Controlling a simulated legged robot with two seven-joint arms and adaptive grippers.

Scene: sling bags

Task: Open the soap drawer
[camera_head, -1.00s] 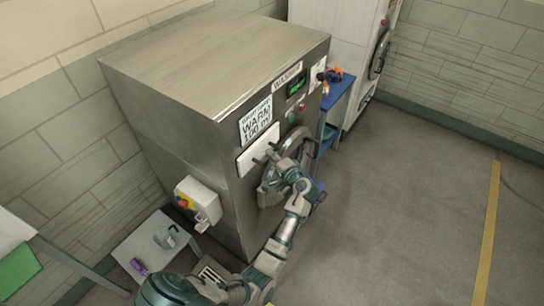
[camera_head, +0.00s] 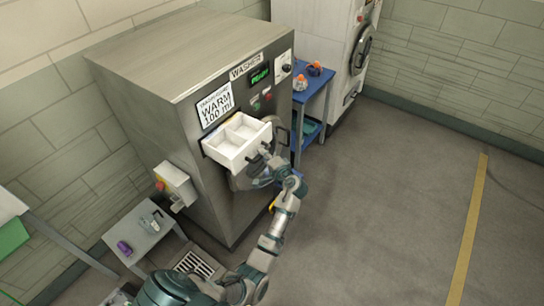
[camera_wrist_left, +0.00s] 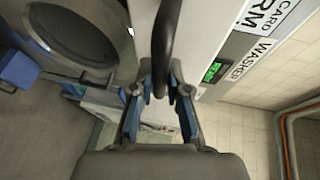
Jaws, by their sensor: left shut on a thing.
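The white soap drawer (camera_head: 232,158) is pulled out from the front of the steel washer (camera_head: 150,75), and its open compartments show from above. My left gripper (camera_head: 267,160) is at the drawer's front. In the left wrist view my left gripper (camera_wrist_left: 161,88) has its two fingers on either side of a dark curved handle (camera_wrist_left: 164,45), shut on it. The pale drawer front (camera_wrist_left: 143,35) shows beside the handle there. My right gripper is not in view.
A round door (camera_head: 243,182) sits below the drawer. A blue cart (camera_head: 318,95) with orange-topped bottles stands right of the washer, by a white machine (camera_head: 312,40). A small grey table (camera_head: 140,240) is at lower left. The floor at right is clear.

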